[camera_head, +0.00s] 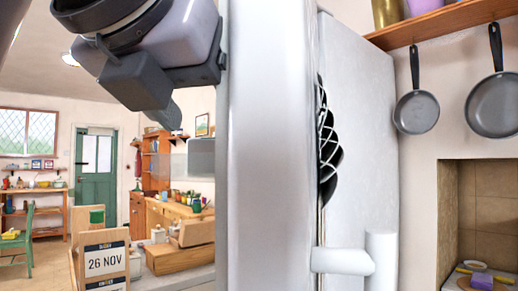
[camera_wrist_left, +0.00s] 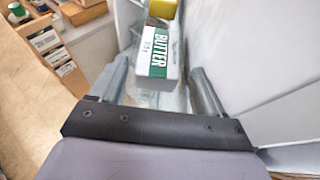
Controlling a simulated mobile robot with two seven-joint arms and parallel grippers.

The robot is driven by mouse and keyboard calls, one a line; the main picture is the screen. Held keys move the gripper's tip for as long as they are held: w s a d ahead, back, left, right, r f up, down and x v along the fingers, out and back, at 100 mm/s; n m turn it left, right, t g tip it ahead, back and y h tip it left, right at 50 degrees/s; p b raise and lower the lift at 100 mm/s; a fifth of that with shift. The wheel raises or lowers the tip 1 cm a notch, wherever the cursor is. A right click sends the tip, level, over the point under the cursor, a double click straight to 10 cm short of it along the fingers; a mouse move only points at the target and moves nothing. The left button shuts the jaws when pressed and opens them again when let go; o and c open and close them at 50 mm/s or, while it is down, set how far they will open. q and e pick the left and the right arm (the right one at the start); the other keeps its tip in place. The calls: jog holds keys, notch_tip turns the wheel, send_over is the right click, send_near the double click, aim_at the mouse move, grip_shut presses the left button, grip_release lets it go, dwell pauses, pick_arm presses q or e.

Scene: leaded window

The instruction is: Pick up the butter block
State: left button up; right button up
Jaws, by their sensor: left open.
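The butter block (camera_wrist_left: 161,55) is a white and green pack with "BUTTER" printed on it. In the left wrist view it stands between the two fingers of my left gripper (camera_wrist_left: 160,82), towards their tips. The gripper is open, with one finger on each side of the pack. In the head view the left wrist comes in at upper left, and the large white door (camera_head: 268,150) hides the butter block. My right gripper is in neither view.
A yellow item (camera_wrist_left: 163,8) sits just behind the butter block. Pale walls or panels close in on the right in the wrist view. Pans (camera_head: 417,110) hang at right in the head view. A counter with a date calendar (camera_head: 104,262) stands at lower left.

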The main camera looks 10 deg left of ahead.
pick_arm(q)
jog(key=shift+w, duration=0.3)
jog(key=p+x, duration=0.1)
jog(key=x, duration=0.4)
jog(key=shift+w, duration=0.35)
jog(key=shift+c, duration=0.3)
jog(key=c, duration=0.9)
